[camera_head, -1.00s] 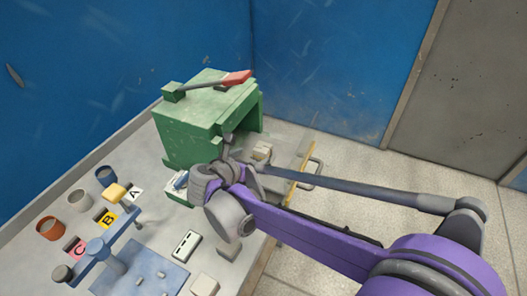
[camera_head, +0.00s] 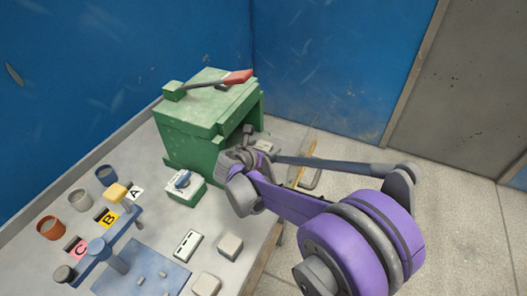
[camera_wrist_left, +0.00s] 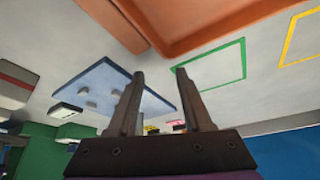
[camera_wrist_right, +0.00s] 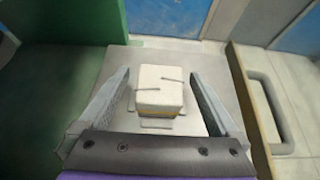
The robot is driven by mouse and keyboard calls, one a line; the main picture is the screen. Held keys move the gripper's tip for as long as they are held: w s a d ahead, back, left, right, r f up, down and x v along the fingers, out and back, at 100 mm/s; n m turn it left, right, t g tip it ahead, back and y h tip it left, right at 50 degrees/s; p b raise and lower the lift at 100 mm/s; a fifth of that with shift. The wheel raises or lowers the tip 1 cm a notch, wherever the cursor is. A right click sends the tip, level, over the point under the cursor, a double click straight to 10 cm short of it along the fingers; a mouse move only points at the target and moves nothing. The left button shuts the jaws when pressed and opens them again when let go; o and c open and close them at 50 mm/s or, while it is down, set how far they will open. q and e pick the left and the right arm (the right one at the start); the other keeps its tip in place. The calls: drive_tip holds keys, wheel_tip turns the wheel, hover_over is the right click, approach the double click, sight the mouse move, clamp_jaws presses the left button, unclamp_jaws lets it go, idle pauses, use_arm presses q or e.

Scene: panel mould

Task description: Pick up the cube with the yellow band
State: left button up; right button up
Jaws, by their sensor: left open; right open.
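In the right wrist view a pale cube (camera_wrist_right: 160,90) with a thin yellow band low on its near side stands on a small plate. Dark marks cross its top and front. My right gripper (camera_wrist_right: 159,78) is open, with one finger on each side of the cube and a gap on both sides. In the head view the right arm reaches to the front of the green press, and its wrist hides most of the gripper. My left gripper (camera_wrist_left: 158,74) is open and empty in the left wrist view; it is outside the head view.
The green press (camera_head: 205,120) with a red-tipped lever (camera_head: 236,78) stands by my right gripper. A blue-knobbed switch box (camera_head: 182,184) and pale blocks (camera_head: 230,245) lie on the table. Several cups (camera_head: 50,228) stand at left. An orange tray (camera_wrist_left: 200,25) shows above the left gripper.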

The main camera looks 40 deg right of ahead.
clamp_jaws()
idle(0.4)
drive_tip(key=shift+r, duration=0.1)
